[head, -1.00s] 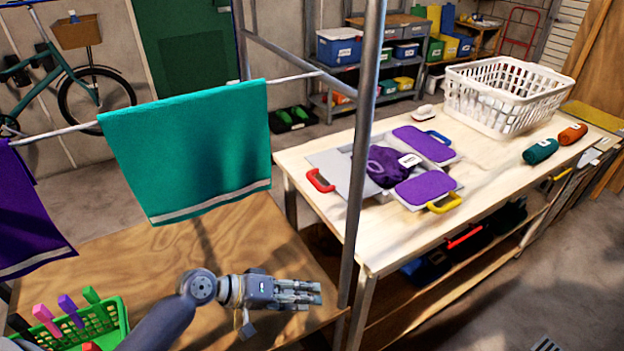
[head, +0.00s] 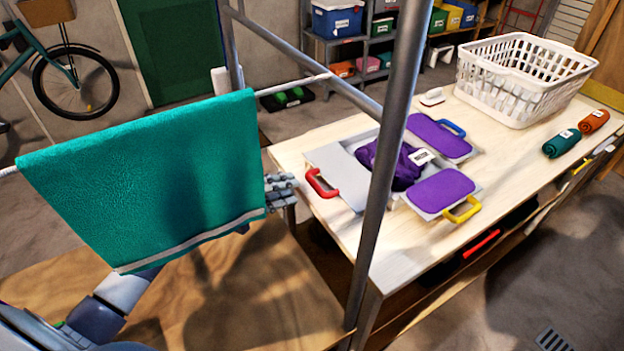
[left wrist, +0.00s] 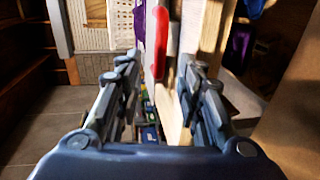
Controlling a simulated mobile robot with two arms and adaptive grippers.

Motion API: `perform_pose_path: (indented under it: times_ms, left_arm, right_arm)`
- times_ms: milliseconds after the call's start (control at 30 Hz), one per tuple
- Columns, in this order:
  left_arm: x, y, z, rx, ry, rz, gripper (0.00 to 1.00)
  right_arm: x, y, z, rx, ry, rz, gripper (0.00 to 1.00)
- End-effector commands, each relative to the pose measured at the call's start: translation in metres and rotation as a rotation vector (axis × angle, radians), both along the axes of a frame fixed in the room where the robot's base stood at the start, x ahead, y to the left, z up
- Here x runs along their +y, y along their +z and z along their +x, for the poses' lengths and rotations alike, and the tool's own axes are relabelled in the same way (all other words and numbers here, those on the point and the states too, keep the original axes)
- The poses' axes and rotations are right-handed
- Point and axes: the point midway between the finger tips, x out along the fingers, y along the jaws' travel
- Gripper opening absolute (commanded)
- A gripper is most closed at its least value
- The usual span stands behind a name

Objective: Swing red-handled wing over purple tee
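The purple tee (head: 404,163) lies bunched, with a white label, on the middle of the folding board. The red-handled wing (head: 342,176) is a bare grey panel lying flat to the left of the tee. Its red handle (head: 319,184) points to the table's left edge. My left gripper (head: 281,184) is just left of that handle, apart from it and partly hidden behind the teal towel. In the left wrist view, my left gripper (left wrist: 160,75) is open and empty, with the red handle (left wrist: 161,45) ahead between its fingers. My right gripper is in neither view.
The teal towel (head: 150,180) hangs on a rail in front of my left arm. A grey metal post (head: 385,150) rises in front of the board. Purple-topped wings with a blue handle (head: 450,128) and a yellow handle (head: 462,211) lie flat. A white basket (head: 525,75) stands behind.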

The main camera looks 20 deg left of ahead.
Motion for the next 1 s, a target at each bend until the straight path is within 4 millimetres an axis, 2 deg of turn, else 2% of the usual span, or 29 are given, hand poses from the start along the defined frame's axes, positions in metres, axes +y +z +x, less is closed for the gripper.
perform_pose_path:
  times_ms: [33, 100, 200, 400, 600, 833, 867, 1000]
  left_arm:
    - [-0.006, -0.001, 0.009, -0.003, 0.000, -0.002, 0.35]
    - [-0.015, -0.003, 0.020, -0.003, 0.000, -0.002, 0.35]
    - [-0.026, -0.008, 0.034, -0.002, 0.001, -0.002, 0.35]
    - [-0.043, -0.015, 0.055, -0.001, 0.000, -0.001, 0.35]
    - [-0.049, -0.017, 0.063, -0.001, 0.001, 0.001, 0.35]
    - [-0.049, -0.017, 0.063, 0.000, 0.000, 0.001, 0.35]
    - [-0.049, -0.017, 0.063, -0.001, 0.000, 0.001, 0.30]
    - [-0.049, -0.017, 0.063, 0.000, 0.000, 0.001, 0.00]
  right_arm:
    - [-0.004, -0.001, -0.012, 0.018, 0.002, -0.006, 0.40]
    - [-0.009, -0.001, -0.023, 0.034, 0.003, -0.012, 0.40]
    - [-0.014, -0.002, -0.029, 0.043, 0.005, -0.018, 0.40]
    - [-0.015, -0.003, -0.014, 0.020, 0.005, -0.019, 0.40]
    - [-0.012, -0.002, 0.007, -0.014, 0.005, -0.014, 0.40]
    - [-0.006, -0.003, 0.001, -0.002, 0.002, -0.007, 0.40]
    - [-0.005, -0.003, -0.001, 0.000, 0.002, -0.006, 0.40]
    - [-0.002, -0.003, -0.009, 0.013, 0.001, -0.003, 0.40]
